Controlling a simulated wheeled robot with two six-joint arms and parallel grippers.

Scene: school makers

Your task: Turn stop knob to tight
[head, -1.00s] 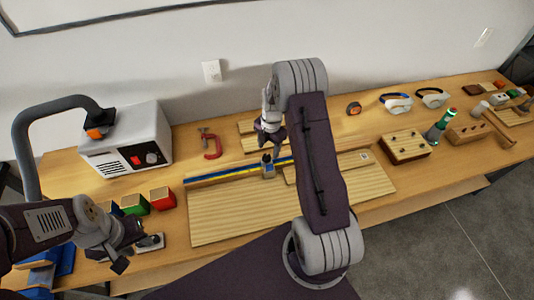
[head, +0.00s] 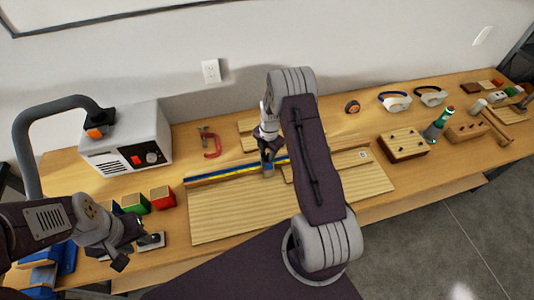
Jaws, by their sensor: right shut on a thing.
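The stop (head: 268,171) is a small grey-blue block on a blue and yellow rail (head: 222,175), which runs along the back of a ribbed wooden board (head: 235,215). Its knob is on top and is mostly hidden by my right gripper (head: 268,158). My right gripper points down over the stop and is shut on the knob. My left gripper (head: 135,250) is at the lower left, beside a small grey plate with a dark knob (head: 150,240); its fingers are too small and dark to tell whether they are open.
A white and grey machine (head: 125,140) with a dark curved hose stands at the left. Green and red blocks (head: 162,197) lie before it. A red clamp (head: 212,150) lies behind the rail. Goggles (head: 394,102) and wooden blocks (head: 404,146) are at the right.

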